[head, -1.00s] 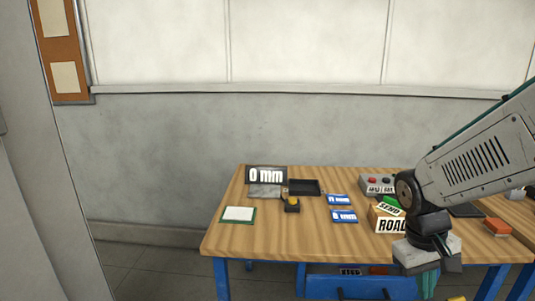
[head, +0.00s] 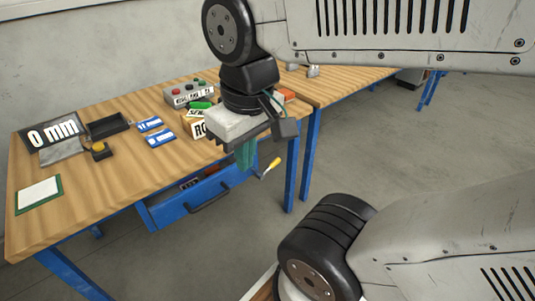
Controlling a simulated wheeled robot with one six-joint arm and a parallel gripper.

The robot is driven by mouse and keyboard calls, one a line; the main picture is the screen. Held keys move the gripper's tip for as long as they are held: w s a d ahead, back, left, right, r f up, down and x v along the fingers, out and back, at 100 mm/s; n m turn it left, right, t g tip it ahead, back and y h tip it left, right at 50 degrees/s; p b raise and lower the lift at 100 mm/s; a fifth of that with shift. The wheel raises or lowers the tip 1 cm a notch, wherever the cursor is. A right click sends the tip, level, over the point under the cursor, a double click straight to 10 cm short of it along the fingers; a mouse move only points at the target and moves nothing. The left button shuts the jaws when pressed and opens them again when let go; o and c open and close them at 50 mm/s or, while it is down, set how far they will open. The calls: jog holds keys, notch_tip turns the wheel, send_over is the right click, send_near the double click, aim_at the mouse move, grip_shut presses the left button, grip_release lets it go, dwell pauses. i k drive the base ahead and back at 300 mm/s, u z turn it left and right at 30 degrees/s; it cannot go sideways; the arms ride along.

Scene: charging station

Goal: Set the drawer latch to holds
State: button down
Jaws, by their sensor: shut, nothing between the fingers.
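The blue drawer (head: 192,203) hangs under the wooden table's front edge, with a dark bar handle (head: 209,198) on its front. It stands partly open, and some items show inside. A small lever with a yellow tip (head: 272,165) sticks out to the right of the drawer, probably the latch; its setting cannot be read. My gripper (head: 245,158) points down in front of the table edge, above and right of the drawer, just left of the lever. Its greenish fingers are shut and empty. It hides part of the drawer's right end and the lever's mounting.
A partly hidden lettered block (head: 198,129) stands near my gripper. Blue table legs (head: 290,165) stand right; open floor lies in front.

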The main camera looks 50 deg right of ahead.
aim_at(261, 176)
jog(key=z, duration=1.05)
jog(key=k, duration=0.5)
jog(key=u, duration=1.35)
jog(key=i, duration=0.75)
jog(key=z, duration=1.75)
